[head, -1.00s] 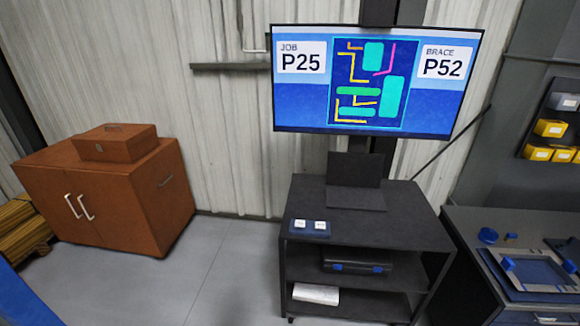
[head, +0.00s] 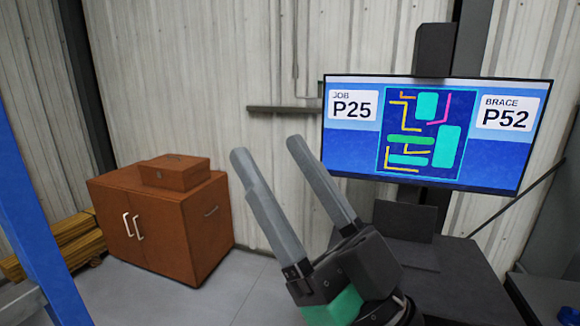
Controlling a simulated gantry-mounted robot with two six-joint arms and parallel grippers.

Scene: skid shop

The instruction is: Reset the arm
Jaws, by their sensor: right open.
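My right gripper (head: 268,155) shows in the lower middle of the head view. Its two long grey fingers point up and are spread apart, with nothing between them. It stands in front of the wall, left of the screen (head: 437,132). It hides part of the black cart (head: 465,275) below the screen. My left gripper is not in view.
A brown cabinet (head: 160,232) with a brown box (head: 176,171) on top stands at the left against the wall. Stacked yellow timber (head: 72,240) lies beside it. A blue post (head: 40,215) rises at the left edge. Grey floor (head: 215,292) is clear in front of the cabinet.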

